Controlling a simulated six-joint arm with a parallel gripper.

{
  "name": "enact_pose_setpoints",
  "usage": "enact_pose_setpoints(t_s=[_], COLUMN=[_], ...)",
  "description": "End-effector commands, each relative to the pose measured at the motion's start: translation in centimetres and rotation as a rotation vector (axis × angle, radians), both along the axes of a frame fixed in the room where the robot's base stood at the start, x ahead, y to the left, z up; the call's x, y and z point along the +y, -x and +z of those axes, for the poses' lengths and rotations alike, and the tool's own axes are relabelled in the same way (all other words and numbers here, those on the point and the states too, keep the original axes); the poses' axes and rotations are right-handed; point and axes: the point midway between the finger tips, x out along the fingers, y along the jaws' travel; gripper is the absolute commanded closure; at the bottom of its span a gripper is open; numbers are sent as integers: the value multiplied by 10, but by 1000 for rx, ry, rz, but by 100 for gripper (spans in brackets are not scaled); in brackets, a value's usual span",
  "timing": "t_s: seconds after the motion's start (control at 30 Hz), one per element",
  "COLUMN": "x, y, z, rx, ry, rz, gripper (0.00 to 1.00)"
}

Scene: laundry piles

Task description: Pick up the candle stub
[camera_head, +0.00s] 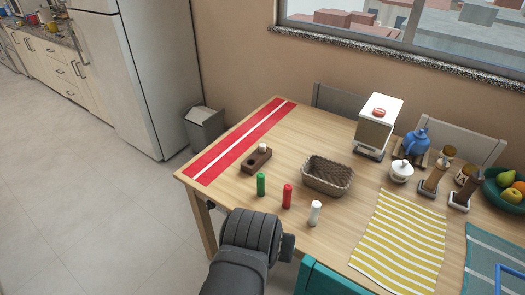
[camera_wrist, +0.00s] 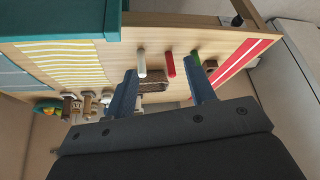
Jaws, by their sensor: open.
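A short white candle stub (camera_head: 263,148) sits at one end of a dark wooden holder block (camera_head: 256,161) near the red runner. The block also shows in the wrist view (camera_wrist: 211,65), partly behind my finger. A green candle (camera_head: 261,184), a red candle (camera_head: 287,196) and a white candle (camera_head: 315,213) stand upright in a row on the table, nearer to me. My gripper (camera_wrist: 161,66) is open and empty in the wrist view, its fingers apart, with the red and white candles seen between them. In the head view my wrist hides the fingers, at the table's near edge.
A brown wicker basket (camera_head: 327,176) stands right of the holder. A red striped runner (camera_head: 228,151) covers the table's left end; a yellow striped mat (camera_head: 399,243) lies at right. A teal chair (camera_head: 332,281) is at the near edge. A blue teapot (camera_head: 416,143) and jars stand farther back.

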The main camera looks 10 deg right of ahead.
Motion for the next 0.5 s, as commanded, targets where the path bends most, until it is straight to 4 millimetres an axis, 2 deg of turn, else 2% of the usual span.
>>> enact_pose_setpoints(t_s=[0.13,0.23,0.5], x=[-9,-25,-93], y=[-8,-20,-65], z=[11,29,80], rx=[14,37,106], ry=[-7,-17,-45], rz=[-41,-112,-379], gripper=[50,50,50])
